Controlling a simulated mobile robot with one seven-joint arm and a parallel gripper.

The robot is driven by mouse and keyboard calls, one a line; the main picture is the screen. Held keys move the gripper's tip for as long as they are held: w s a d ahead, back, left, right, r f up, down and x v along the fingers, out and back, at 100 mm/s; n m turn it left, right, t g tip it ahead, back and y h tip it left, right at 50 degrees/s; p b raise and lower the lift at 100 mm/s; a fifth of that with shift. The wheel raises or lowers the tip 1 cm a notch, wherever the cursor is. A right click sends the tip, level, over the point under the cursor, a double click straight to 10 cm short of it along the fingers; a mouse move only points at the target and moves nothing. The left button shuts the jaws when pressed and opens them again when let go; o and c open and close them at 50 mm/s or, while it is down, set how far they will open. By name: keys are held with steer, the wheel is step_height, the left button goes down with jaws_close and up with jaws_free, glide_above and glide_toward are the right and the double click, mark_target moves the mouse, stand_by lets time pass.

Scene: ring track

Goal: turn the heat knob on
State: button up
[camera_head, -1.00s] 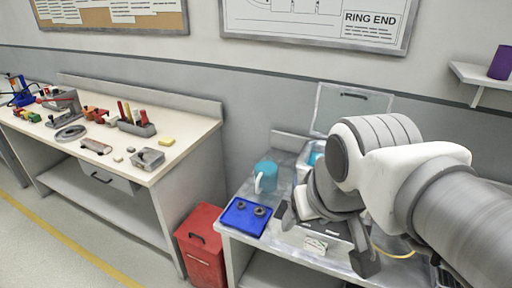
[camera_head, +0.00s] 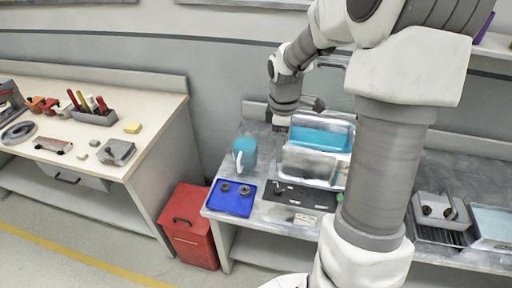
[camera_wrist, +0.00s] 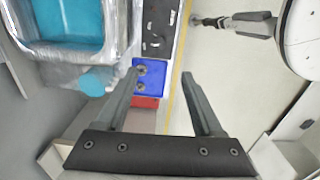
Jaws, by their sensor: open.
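No knob is clearly marked as heat. A metal tank of blue liquid (camera_head: 322,140) stands on the grey bench; its dark front panel (camera_head: 284,194) carries small fittings too small to tell apart. The panel also shows in the wrist view (camera_wrist: 158,30), with several dark round spots, beside the tank (camera_wrist: 128,22). My gripper (camera_wrist: 160,73) is open and empty, its fingers apart, with the panel's end beyond the tips. In the head view my gripper (camera_head: 298,112) is above the tank's back left, partly hidden by my arm.
A grey box (camera_head: 438,212) with two dark round parts is at right. A red bin (camera_head: 191,243) stands on the floor beside the bench.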

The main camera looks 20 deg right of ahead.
steer(key=f, duration=0.1)
steer(key=n, duration=0.1)
glide_toward(278, 188)
step_height(278, 188, down, 9)
steer(key=shift+w+r+b, duration=0.1)
steer(key=shift+b, duration=0.3)
jaws_close()
